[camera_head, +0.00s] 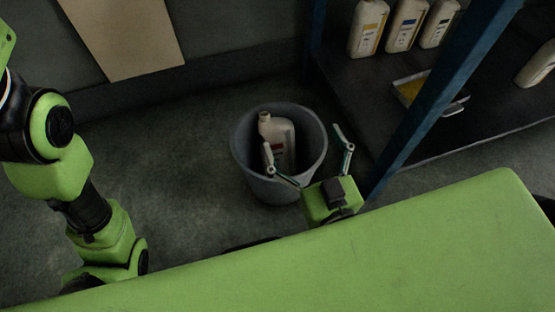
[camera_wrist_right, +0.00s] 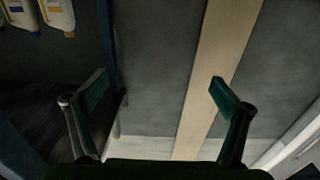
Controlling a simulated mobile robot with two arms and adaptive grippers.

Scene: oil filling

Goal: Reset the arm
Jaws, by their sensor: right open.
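My right gripper (camera_head: 308,152) is open and empty, with its two fingers spread wide, in front of and partly over the near right side of a grey bucket in the head view. Its open fingers also show in the right wrist view (camera_wrist_right: 158,95), with nothing between them. My left arm (camera_head: 65,165) comes in at the left of the head view, bent downward; its gripper is not seen.
A grey bucket (camera_head: 243,150) stands on the floor with a white bottle (camera_head: 277,135) in it. A dark shelf with a blue post (camera_head: 440,90) stands at the right. It holds several white bottles (camera_head: 405,25) and a yellow-lined tray (camera_head: 458,107). Floor left of the bucket is clear.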

